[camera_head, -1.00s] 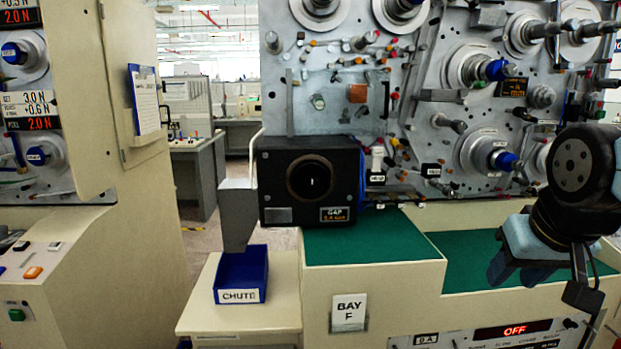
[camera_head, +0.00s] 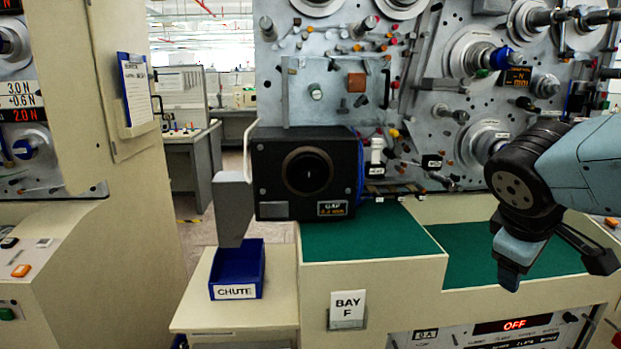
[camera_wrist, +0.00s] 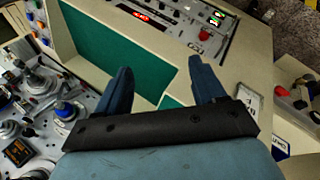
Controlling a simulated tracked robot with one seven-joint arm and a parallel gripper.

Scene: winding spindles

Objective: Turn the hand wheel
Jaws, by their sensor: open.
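No hand wheel shows clearly. The nearest match is a blue round edge (camera_head: 361,180) at the right side of the black gap box (camera_head: 272,165); most of it is hidden behind the box. The box has a round dark opening in front and stands on the green mat (camera_head: 385,238). My gripper (camera_head: 508,272) is to the right of the box, over the lower green ledge, apart from the box and pointing down. In the wrist view my gripper (camera_wrist: 160,68) has its two blue fingers spread with nothing between them.
A blue chute bin (camera_head: 238,272) stands at left below a grey chute (camera_head: 233,205). The machine panel (camera_head: 450,95) behind carries several spindles and pegs. A control panel with a red OFF display (camera_head: 512,325) is at the front. The lower green ledge (camera_head: 465,262) is bare.

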